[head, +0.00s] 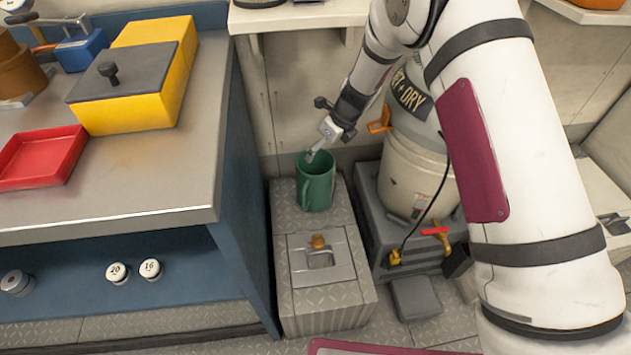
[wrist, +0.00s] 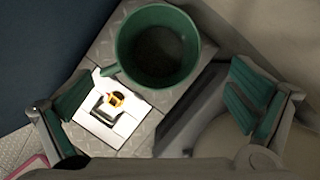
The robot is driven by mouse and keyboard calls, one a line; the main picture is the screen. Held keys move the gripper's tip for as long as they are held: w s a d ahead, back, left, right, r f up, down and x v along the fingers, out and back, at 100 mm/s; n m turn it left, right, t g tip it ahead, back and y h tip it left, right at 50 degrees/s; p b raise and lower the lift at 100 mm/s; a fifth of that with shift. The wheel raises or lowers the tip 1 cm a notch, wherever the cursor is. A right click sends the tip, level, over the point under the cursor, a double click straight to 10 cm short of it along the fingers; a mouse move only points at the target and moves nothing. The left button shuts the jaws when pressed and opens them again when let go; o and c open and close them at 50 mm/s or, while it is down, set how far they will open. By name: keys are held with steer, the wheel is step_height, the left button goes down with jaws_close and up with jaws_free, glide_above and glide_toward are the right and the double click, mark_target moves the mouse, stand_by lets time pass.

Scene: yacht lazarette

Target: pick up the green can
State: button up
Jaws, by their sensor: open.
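The green can (head: 317,187) is an open-topped vessel with a side handle. It stands upright on the grey tread-plate box between the bench and the vacuum. In the wrist view the green can (wrist: 185,80) shows from above, its dark inside visible and its handle pointing lower left. My gripper (head: 313,153) is just above the can's rim in the head view. In the wrist view my gripper (wrist: 162,72) is open and empty, one finger on each side of the picture, with the can between and beyond them. Whether a finger touches the rim cannot be told.
The tread-plate box (head: 325,299) has a recessed latch plate in front of the can. A blue bench (head: 245,190) stands close on the left, with a yellow box (head: 135,110) and red tray (head: 40,160) on top. A wet-dry vacuum (head: 408,178) stands close on the right.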

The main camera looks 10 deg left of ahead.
steer(key=b, duration=0.2)
glide_toward(313, 168)
steer(key=s, duration=0.3)
steer(key=shift+a+b+x, duration=0.2)
steer(key=shift+b+x, duration=0.6)
steer(key=shift+x, duration=0.5)
steer(key=shift+a+b+x, duration=0.2)
steer(key=shift+b+x, duration=0.6)
steer(key=shift+x, duration=0.55)
steer(key=shift+s+r, duration=0.15)
steer(key=shift+r, duration=0.05)
steer(key=c, duration=1.6)
steer(key=shift+c, duration=0.2)
steer(key=shift+r, duration=0.1)
